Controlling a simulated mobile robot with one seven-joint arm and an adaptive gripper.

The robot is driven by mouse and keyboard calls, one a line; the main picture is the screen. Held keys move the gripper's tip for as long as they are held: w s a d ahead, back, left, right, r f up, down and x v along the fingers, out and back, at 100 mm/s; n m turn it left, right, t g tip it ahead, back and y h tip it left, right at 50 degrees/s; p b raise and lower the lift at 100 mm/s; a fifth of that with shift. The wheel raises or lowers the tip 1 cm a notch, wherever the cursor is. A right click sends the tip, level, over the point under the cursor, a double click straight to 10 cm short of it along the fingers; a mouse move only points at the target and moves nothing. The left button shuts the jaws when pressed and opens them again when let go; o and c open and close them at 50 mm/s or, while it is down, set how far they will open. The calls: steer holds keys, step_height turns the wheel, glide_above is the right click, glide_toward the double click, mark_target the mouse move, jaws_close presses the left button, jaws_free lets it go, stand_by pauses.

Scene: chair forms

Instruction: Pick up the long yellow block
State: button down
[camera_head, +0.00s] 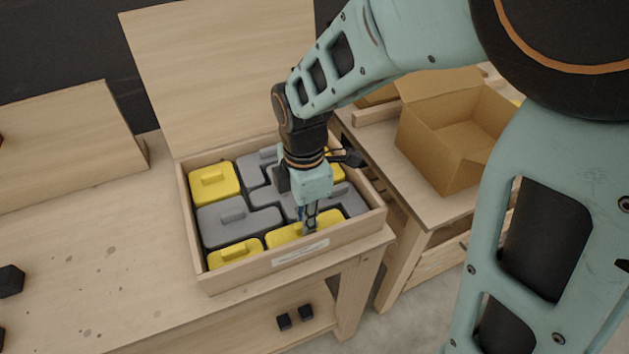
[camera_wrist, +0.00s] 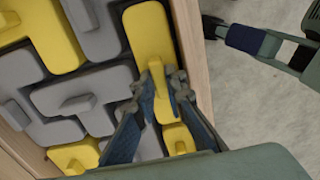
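The long yellow block (camera_head: 285,234) lies at the front right of the shallow wooden box, against its front wall. In the wrist view the same yellow block (camera_wrist: 150,32) has a raised bar handle. My gripper (camera_head: 309,226) points down over this block. In the wrist view my gripper (camera_wrist: 163,82) has its fingers apart, one on each side of the handle. Whether they touch it I cannot tell. Part of the block is hidden by the fingers.
Grey blocks (camera_head: 238,225) and other yellow blocks (camera_head: 214,183) fill the wooden box (camera_head: 240,278) closely. An open cardboard box (camera_head: 440,145) stands on the right-hand table. Black cubes (camera_head: 10,281) lie at the left.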

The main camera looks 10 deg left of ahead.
steer(key=shift+r, duration=0.1)
step_height(320, 180, up, 10)
stand_by(0.5)
steer(key=shift+a+p, duration=0.1)
steer(key=shift+p, duration=0.25)
